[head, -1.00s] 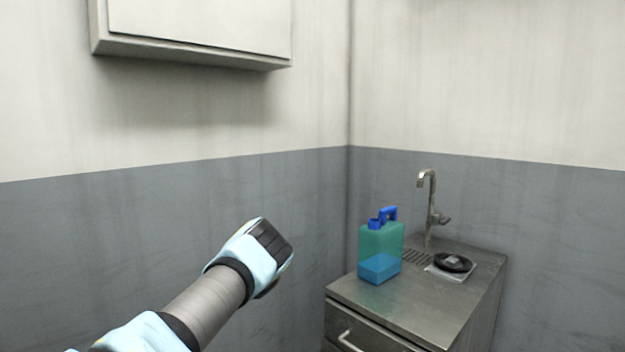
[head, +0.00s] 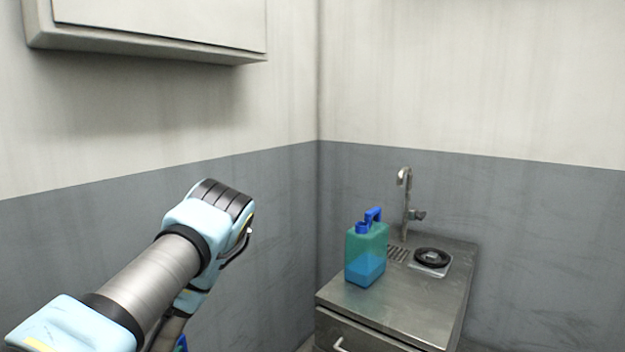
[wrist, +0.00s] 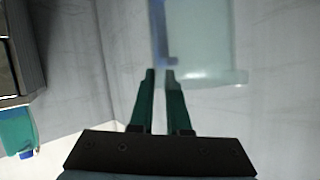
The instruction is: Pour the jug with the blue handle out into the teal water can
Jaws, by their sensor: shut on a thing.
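The teal water can (head: 366,262), with a blue cap and handle, stands upright on the metal counter. In the wrist view the can (wrist: 16,128) shows upside down at the left edge. The jug (wrist: 205,40) is pale and see-through, with a blue handle (wrist: 158,35). My gripper (wrist: 160,75) is shut on that handle. The jug is cut off at the top of the wrist view, so its contents and exact tilt cannot be told. In the head view my arm hides the gripper; only a small blue bit shows at the bottom edge. The jug is apart from the can.
The metal counter (head: 395,305) stands in the room's corner. A tap (head: 406,200) rises behind the can, and a round black item (head: 432,257) lies to its right. A wall cabinet (head: 150,30) hangs at upper left. Air between arm and can is clear.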

